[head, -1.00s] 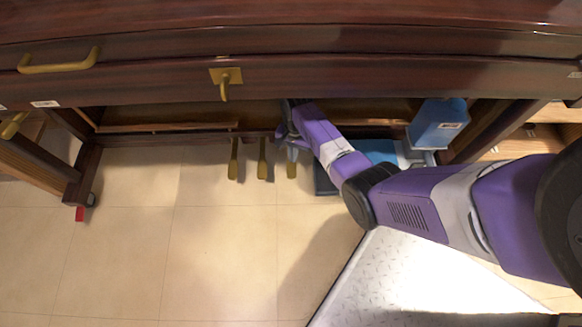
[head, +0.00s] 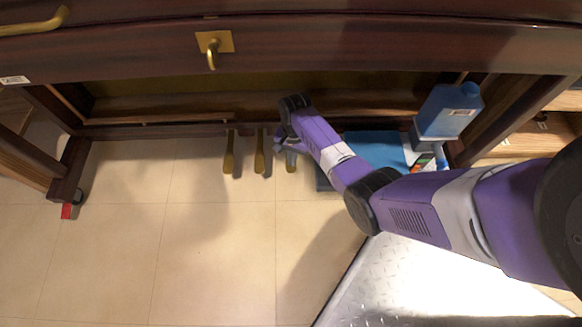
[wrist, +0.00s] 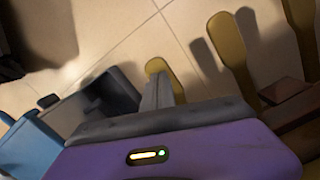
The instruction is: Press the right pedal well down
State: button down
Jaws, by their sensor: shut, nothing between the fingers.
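Three brass pedals stick out from the piano's base rail, low over the floor. The right pedal (head: 291,164) shows only its front end in the head view, the rest lying behind my gripper and wrist. In the wrist view its rounded end (wrist: 155,65) shows just past my grey fingertips (wrist: 157,80). My gripper (head: 290,149) is shut and empty, over or against this pedal. I cannot tell whether they touch or how far the pedal is down. The middle pedal (head: 259,155) and left pedal (head: 229,157) stand free to the left.
The piano's dark wooden front (head: 340,50) with a brass hook (head: 212,52) overhangs the pedals. Tiled floor (head: 150,230) is clear in front.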

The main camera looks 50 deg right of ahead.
jog(key=shift+f+b, duration=0.45)
jog(key=shift+f, duration=0.95)
jog(key=shift+w+d+r, duration=0.2)
jog(key=shift+d+r, duration=0.1)
jog(key=shift+d, duration=0.45)
jog(key=shift+w+d+r, duration=0.2)
jog(key=shift+d+r, duration=0.05)
jog(key=shift+d, duration=0.5)
jog(key=shift+r, duration=0.1)
jog(key=r+p, duration=0.1)
jog(key=r, duration=0.1)
jog(key=r+p, duration=0.2)
jog(key=r, duration=0.1)
jog(key=r+p, duration=0.2)
jog(key=shift+w+d+r, duration=0.1)
jog(key=shift+d+r, duration=0.2)
